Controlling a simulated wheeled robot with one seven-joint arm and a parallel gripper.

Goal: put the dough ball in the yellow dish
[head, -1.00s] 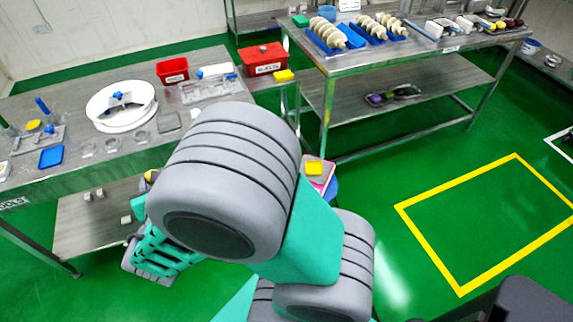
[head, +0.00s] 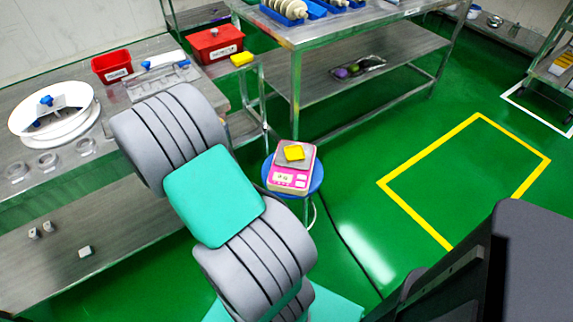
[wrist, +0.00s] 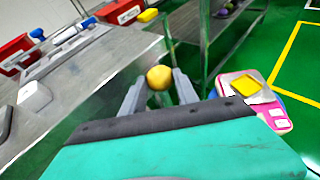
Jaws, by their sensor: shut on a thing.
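My gripper (wrist: 160,88) is shut on the dough ball (wrist: 159,77), a small round tan-yellow ball between the fingertips in the wrist view. In the head view my own arm hides the gripper and the ball. A yellow dish (head: 294,153) lies on the pink and white scale (head: 291,179), which stands on a blue round stool (head: 316,186). In the wrist view the yellow dish (wrist: 246,85) is to the right of my gripper and apart from it. Another yellow item (head: 242,58) lies on a stand beside the red box.
A metal table (head: 110,157) with a white round device (head: 50,112) and red bins (head: 112,66) is on the left. Another metal table (head: 330,30) with blue trays stands at the back. Green floor with a yellow outline (head: 478,116) is free on the right.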

